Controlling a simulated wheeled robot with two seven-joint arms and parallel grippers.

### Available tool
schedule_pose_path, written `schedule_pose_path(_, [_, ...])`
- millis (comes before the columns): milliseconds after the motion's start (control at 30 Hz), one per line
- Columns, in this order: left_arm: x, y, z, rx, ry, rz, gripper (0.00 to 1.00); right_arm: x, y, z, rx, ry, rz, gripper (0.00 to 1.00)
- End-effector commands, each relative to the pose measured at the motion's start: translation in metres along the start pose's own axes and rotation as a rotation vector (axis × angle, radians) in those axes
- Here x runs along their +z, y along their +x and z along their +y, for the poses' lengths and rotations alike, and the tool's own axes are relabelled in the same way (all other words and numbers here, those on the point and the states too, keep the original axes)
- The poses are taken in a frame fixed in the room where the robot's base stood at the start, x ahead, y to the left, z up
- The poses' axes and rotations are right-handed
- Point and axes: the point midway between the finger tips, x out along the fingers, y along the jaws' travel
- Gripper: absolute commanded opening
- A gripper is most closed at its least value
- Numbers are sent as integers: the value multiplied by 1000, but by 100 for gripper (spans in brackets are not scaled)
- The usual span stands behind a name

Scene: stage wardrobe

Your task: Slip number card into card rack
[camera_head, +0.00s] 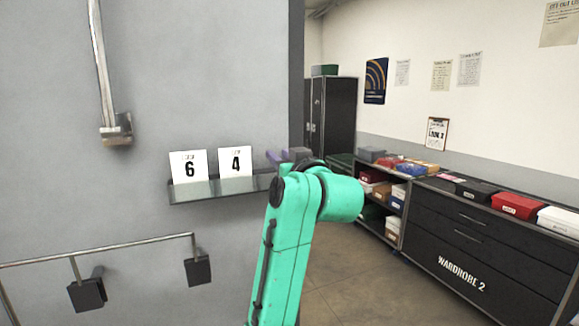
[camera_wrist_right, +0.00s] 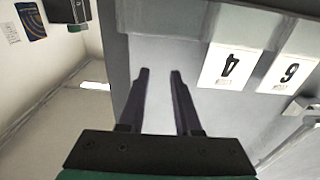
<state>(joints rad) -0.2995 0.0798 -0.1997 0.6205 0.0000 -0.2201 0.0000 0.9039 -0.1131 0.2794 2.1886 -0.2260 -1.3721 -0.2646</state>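The card rack (camera_head: 228,188) is a narrow, glassy ledge on a grey wall in the head view. A white card with a 6 (camera_head: 189,166) and a white card with a 4 (camera_head: 235,161) stand upright side by side in it. In the right wrist view the 4 card (camera_wrist_right: 228,67) and the 6 card (camera_wrist_right: 290,70) appear upside down. My right gripper (camera_wrist_right: 160,74) has its two dark fingers apart, with no card visible between them. It is beside the 4 card, near the rack's right end, mostly hidden by my arm in the head view. My left gripper is out of view.
A metal rail (camera_head: 100,249) with dark blocks runs below the rack at left, and a vertical handle (camera_head: 104,70) is above. A black drawer unit (camera_head: 480,235) with boxes on top stands at right. The floor (camera_head: 365,285) between is clear.

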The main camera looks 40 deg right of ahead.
Motion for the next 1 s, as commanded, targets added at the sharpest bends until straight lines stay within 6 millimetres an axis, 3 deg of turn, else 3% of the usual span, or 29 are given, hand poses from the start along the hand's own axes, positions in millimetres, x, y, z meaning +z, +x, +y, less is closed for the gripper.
schedule_pose_path(333, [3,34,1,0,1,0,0,3,-98,0,1,1,9,32])
schedule_pose_path(500, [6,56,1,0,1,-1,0,6,-128,0,1,1,5,32])
schedule_pose_path(900, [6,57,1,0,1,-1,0,2,-136,0,0,-1,-4,32])
schedule_pose_path(1000, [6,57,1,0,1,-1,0,18,-126,-6,-7,-27,-46,32])
